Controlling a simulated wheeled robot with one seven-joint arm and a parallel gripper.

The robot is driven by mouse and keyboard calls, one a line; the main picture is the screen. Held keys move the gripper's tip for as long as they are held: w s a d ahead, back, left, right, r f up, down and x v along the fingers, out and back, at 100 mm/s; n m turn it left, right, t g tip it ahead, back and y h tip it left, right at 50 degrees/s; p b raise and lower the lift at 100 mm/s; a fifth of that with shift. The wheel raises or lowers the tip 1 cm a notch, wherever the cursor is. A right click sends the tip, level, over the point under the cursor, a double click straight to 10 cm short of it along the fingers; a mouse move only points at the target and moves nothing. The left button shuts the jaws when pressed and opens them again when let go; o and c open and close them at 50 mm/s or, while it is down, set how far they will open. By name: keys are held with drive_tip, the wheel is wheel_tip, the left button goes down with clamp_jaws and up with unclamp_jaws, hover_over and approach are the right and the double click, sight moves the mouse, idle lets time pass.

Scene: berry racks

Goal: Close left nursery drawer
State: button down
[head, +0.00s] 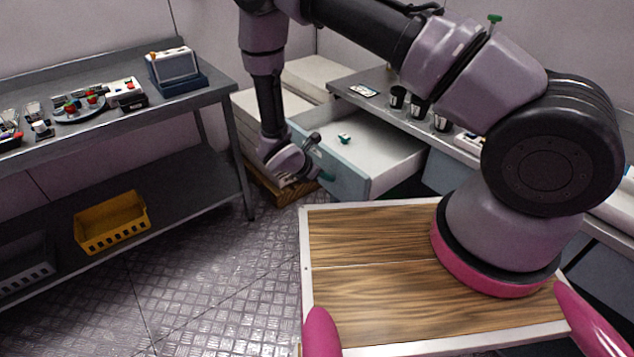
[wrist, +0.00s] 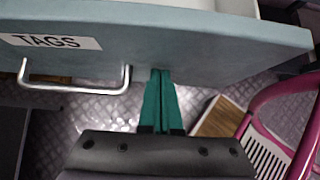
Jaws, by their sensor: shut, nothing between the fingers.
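The left nursery drawer (head: 341,175) is pulled out from under the back bench in the head view, with a small green item inside it. In the wrist view its pale blue front (wrist: 200,45) spans the top, with a "TAGS" label and a metal handle (wrist: 75,88) at the left. My gripper (wrist: 161,78) has its green fingers shut and empty. The fingertips are at the lower edge of the drawer front, right of the handle; I cannot tell whether they touch it. In the head view my gripper (head: 322,174) is beside the drawer front.
A metal rack (head: 215,95) at the left holds a plate of berries and devices, with a yellow crate (head: 112,222) on its lower shelf. Black cups (head: 397,97) stand on the back bench. White boxes (head: 312,72) are stacked in the corner. The floor (head: 220,270) between is clear.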

drive_tip(key=w+d, duration=0.5)
drive_tip(key=d, duration=0.3)
drive_tip(key=w+d, duration=0.5)
drive_tip(key=d, duration=0.2)
drive_tip(key=w+d, duration=0.6)
drive_tip(key=d, duration=0.2)
drive_tip(key=shift+d, duration=0.35)
drive_tip(key=shift+w+d, duration=0.1)
drive_tip(key=shift+d, duration=0.15)
